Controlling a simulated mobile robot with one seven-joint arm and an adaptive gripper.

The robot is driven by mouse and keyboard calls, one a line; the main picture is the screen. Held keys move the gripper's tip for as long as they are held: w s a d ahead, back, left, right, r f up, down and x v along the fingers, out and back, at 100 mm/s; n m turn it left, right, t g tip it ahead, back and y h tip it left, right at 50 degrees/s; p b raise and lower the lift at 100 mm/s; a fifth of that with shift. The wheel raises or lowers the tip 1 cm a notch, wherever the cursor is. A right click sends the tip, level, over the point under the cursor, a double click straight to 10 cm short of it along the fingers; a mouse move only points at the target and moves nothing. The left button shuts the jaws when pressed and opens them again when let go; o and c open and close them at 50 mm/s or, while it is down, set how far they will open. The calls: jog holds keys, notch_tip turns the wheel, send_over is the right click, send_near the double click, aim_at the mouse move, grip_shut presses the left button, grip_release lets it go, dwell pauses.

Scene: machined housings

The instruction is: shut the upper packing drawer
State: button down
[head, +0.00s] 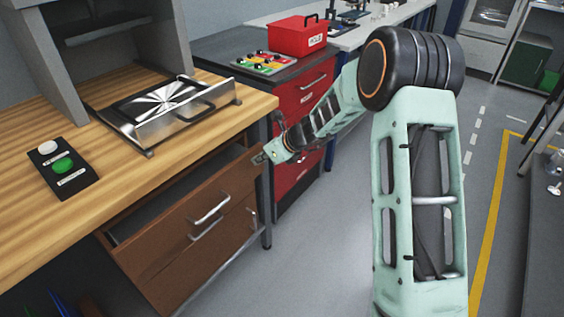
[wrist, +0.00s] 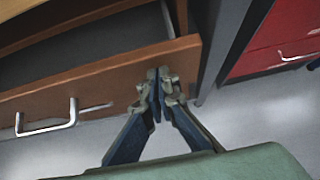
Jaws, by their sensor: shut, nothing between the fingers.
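The upper packing drawer (head: 160,237) is a brown wooden drawer under the wooden workbench. It stands open, and its dark inside shows behind the front. Its silver bar handle (head: 210,208) is on the front panel. In the wrist view the drawer front (wrist: 100,83) runs across the picture, with the handle (wrist: 45,122) at left. My gripper (wrist: 157,75) is shut and empty, its fingertips at the right end of the drawer front, near its top edge. I cannot tell whether they touch it. In the head view my gripper (head: 262,158) is beside the drawer's right end.
A lower drawer handle (head: 207,232) shows below. A bench leg (head: 267,205) and a red cabinet (head: 303,100) stand right of the drawer. The bench top (head: 215,125) holds a metal fixture (head: 180,125) and a button box (head: 62,172). The floor in front is clear.

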aim_at(244, 151)
jog(key=w+a+p, duration=0.1)
jog(key=a, duration=0.1)
jog(key=w+a+p, duration=0.1)
jog(key=w+a, duration=0.1)
jog(key=shift+w+a+r, duration=0.1)
jog(key=shift+w+a, duration=0.1)
jog(key=shift+w, duration=0.05)
jog(key=shift+w+a+p, duration=0.1)
jog(key=shift+a+p, duration=0.05)
jog(key=shift+p, duration=0.15)
